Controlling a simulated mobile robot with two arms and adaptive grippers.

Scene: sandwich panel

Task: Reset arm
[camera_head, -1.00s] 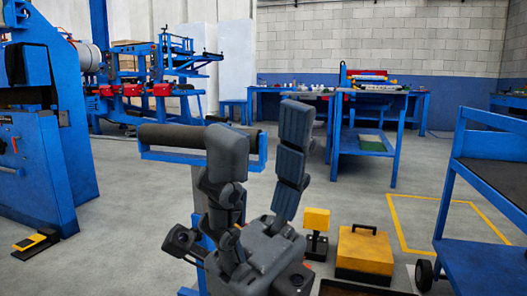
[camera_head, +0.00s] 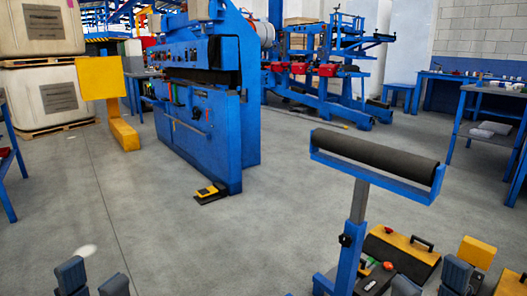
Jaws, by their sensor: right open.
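My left gripper (camera_head: 92,279) shows only as two dark fingertips at the bottom left edge. They stand apart with bare floor between them, so it looks open and empty. My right gripper (camera_head: 431,281) shows at the bottom right edge, also as dark fingertips standing apart, open and with nothing seen between them. The rest of both grippers and both arms is below the picture.
A blue roller stand (camera_head: 356,215) stands right of centre, near my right gripper. A blue machine (camera_head: 205,110) with a yellow pedal (camera_head: 209,192) stands further back. The left-centre floor is clear.

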